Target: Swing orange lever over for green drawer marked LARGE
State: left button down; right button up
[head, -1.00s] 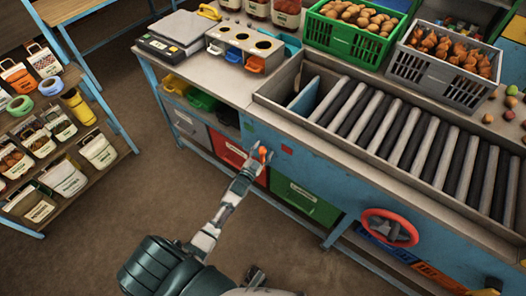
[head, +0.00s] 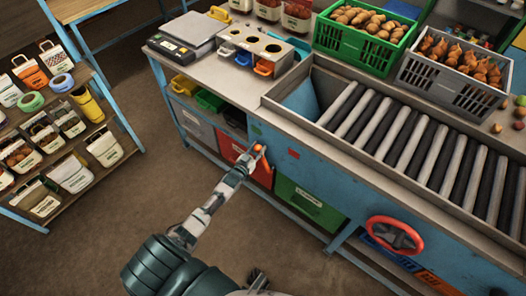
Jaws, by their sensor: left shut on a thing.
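The orange lever (head: 262,149) is on the blue front panel of the sorting bench, between a small green mark (head: 256,130) and a small red mark (head: 293,154). It is nearer the green mark. My left gripper (head: 255,156) is shut on the lever and hides part of it. The green drawer (head: 309,205) with a white label is low under the bench; its lettering is too small to read. A blue flap (head: 301,101) shows broad side up at the head of the roller chute.
A red drawer (head: 232,149) and a grey drawer (head: 192,122) are left of the green one. A red handwheel (head: 395,235) sticks out at the right. Crates of potatoes (head: 357,45) and onions (head: 451,82) stand behind the rollers.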

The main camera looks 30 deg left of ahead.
pick_arm(q)
jog(key=c, duration=0.7)
grip_release()
jog(key=shift+a+f, duration=0.1)
jog(key=shift+f, duration=0.1)
jog(key=shift+a, duration=0.15)
jog(key=shift+s, duration=0.1)
jog(key=shift+s, duration=0.35)
jog(key=s, duration=1.1)
jog(key=shift+d+r, duration=0.35)
jog(key=shift+f, duration=0.1)
